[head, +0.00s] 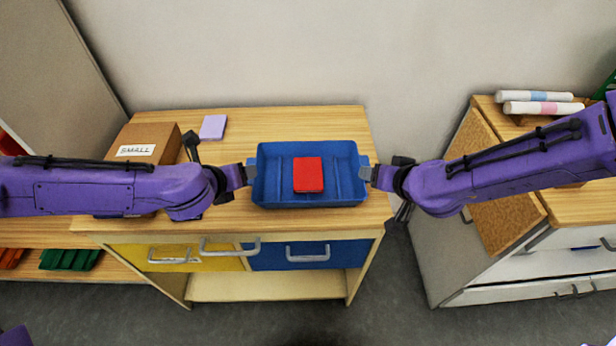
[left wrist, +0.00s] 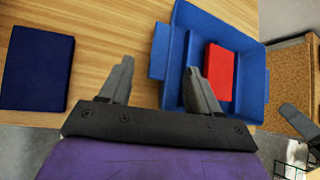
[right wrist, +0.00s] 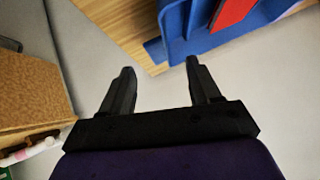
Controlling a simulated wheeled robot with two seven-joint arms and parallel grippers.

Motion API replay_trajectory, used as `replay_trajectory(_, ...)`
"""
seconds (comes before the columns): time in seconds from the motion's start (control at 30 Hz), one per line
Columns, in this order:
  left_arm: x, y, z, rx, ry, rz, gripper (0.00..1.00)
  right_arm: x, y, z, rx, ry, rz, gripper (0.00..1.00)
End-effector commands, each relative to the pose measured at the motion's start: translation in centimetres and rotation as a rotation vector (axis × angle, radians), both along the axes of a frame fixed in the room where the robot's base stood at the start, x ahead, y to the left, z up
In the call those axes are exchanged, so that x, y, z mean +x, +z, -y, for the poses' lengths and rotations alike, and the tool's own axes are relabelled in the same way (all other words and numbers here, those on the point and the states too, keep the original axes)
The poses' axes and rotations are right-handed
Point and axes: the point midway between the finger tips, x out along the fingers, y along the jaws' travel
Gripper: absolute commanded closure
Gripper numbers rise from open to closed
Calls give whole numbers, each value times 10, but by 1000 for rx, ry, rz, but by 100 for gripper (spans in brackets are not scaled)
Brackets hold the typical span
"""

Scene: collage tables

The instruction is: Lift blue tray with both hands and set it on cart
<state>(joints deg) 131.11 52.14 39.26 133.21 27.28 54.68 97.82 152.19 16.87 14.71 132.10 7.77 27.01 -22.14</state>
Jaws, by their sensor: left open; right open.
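The blue tray (head: 262,190) lies on the wooden tabletop with a red block (head: 308,175) in it. It also shows in the left wrist view (left wrist: 181,52) and the right wrist view (right wrist: 200,40). My left gripper (head: 250,173) is open at the tray's left end; the end lug appears between its fingertips (left wrist: 158,68). My right gripper (head: 367,173) is open at the right end, with the tray's edge lug just beyond and between its fingertips (right wrist: 160,68). I cannot tell whether any finger touches the tray. I cannot single out a cart.
A cardboard box marked SMALL (head: 145,142) is behind my left arm, near a lavender pad (head: 213,127). A dark blue pad (left wrist: 37,68) shows in the left wrist view. At right, a cabinet holds a cork board (head: 505,215) and white rolls (head: 540,108). A floor gap separates it from the table.

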Motion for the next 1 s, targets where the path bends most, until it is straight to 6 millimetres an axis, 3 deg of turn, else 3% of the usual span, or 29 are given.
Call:
replay_trajectory(0.2,32,-32,9,5,-5,-4,38,30,-32,-8,1,-6,-4,38)
replay_trajectory(0.4,52,-50,15,2,-6,-3,38,51,-50,-14,0,-4,-1,38)
replay_trajectory(0.8,60,-56,16,1,-5,-1,38,58,-56,-17,0,-4,0,38)
replay_trajectory(0.83,60,-56,16,1,-5,-1,41,57,-56,-17,0,-4,0,41)
replay_trajectory(0.87,60,-56,16,1,-5,-1,51,57,-56,-17,0,-4,0,51)
replay_trajectory(1.0,59,-56,16,1,-5,-1,96,57,-56,-17,0,-4,0,96)
